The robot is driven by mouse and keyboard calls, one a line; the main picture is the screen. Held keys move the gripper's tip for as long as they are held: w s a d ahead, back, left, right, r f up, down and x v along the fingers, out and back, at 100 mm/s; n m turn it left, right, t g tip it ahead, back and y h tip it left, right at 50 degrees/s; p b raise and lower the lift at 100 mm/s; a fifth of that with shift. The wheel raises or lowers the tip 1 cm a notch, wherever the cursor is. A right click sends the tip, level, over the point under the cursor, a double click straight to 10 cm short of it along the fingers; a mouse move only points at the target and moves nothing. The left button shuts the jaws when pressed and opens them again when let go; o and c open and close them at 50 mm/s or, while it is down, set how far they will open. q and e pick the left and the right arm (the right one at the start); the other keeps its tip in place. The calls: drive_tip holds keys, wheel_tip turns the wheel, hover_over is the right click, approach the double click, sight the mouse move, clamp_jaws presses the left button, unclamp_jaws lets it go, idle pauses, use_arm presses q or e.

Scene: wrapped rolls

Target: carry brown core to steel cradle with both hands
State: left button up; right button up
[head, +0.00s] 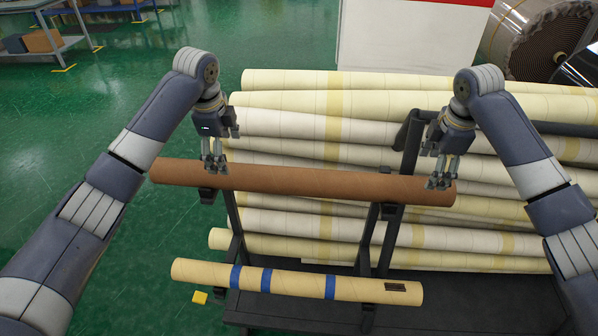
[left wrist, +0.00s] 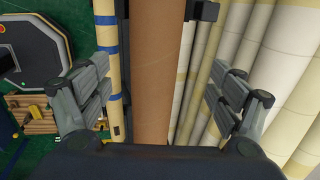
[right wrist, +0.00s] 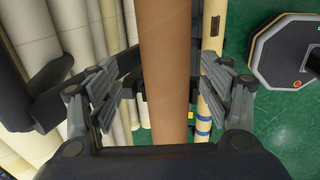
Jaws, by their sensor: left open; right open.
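The brown core (head: 310,184) is a long plain tube lying level on the upper arms of a dark steel rack (head: 388,215). My left gripper (head: 215,164) is open above the core's left part. In the left wrist view the core (left wrist: 165,75) runs between its spread fingers, with gaps on both sides. My right gripper (head: 440,182) is open at the core's right end. In the right wrist view the core (right wrist: 166,70) passes between its spread fingers. I cannot tell whether any finger touches it. I cannot single out a separate steel cradle.
A tan roll with blue bands (head: 300,281) lies on lower rack arms, in front of the core. Several cream wrapped rolls (head: 300,125) are stacked behind. A yellow block (head: 200,297) lies on the green floor at left. A large brown reel (head: 535,35) stands at back right.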

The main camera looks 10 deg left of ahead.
sight(232, 176)
use_arm(q)
drive_tip(key=shift+s+r, duration=0.35)
drive_tip(key=shift+s, duration=0.45)
use_arm(e)
drive_tip(key=shift+s+r, duration=0.35)
drive_tip(key=shift+s, duration=0.45)
use_arm(q)
drive_tip(key=w+f, duration=0.1)
drive_tip(key=f, duration=0.2)
drive_tip(key=w+f, duration=0.1)
drive_tip(key=f, duration=0.7)
drive_tip(key=shift+w, duration=0.4)
use_arm(e)
drive_tip(key=w+f, duration=0.1)
drive_tip(key=f, duration=0.2)
drive_tip(key=w+f, duration=0.1)
drive_tip(key=f, duration=0.7)
drive_tip(key=shift+w, duration=0.4)
use_arm(q)
drive_tip(key=shift+s+r, duration=0.1)
drive_tip(key=shift+c, duration=0.6)
use_arm(e)
drive_tip(key=shift+s+r, duration=0.1)
drive_tip(key=shift+c, duration=0.4)
